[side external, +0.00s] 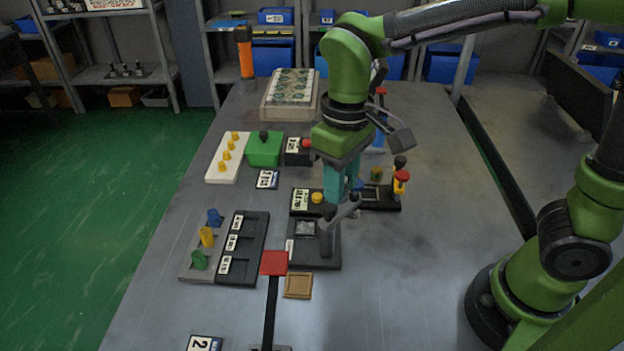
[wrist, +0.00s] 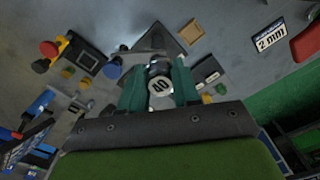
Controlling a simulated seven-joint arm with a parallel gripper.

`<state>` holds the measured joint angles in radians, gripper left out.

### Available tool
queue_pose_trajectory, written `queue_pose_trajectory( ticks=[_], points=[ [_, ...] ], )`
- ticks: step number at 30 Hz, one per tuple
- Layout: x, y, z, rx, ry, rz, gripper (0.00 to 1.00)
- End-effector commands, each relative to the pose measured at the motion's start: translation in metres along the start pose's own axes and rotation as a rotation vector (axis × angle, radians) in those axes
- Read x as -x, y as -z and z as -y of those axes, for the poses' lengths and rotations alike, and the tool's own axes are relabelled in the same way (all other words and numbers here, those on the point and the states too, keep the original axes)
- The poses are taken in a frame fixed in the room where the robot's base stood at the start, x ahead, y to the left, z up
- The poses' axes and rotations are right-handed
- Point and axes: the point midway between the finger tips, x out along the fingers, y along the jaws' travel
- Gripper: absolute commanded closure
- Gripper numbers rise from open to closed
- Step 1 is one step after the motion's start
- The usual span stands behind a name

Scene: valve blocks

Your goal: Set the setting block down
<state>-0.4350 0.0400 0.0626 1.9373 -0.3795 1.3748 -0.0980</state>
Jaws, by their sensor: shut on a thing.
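My gripper (side external: 341,190) has teal fingers pointing down over the middle of the table. In the side view the fingers mostly hide this block. Just below the fingers stands a dark grey fixture (side external: 326,240) with an upright post on a black base. I cannot tell whether the held block touches the fixture.
A black tray with labelled slots (side external: 240,262) lies left of the fixture. A red square (side external: 274,263) and a small tan tray (side external: 298,285) lie in front. A black panel with a red-topped yellow post (side external: 401,184) is behind right. The table's right front is clear.

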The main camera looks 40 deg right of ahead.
Motion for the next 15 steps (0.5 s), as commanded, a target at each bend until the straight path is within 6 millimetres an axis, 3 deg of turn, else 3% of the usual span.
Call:
queue_pose_trajectory(
  ticks=[1,6,15],
  points=[
    [0.001,-0.017,0.003,0.003,0.001,-0.003,1.00],
    [-0.002,-0.061,0.007,0.001,-0.001,-0.003,1.00],
    [-0.015,-0.120,0.004,-0.004,-0.011,-0.005,1.00]
  ],
)
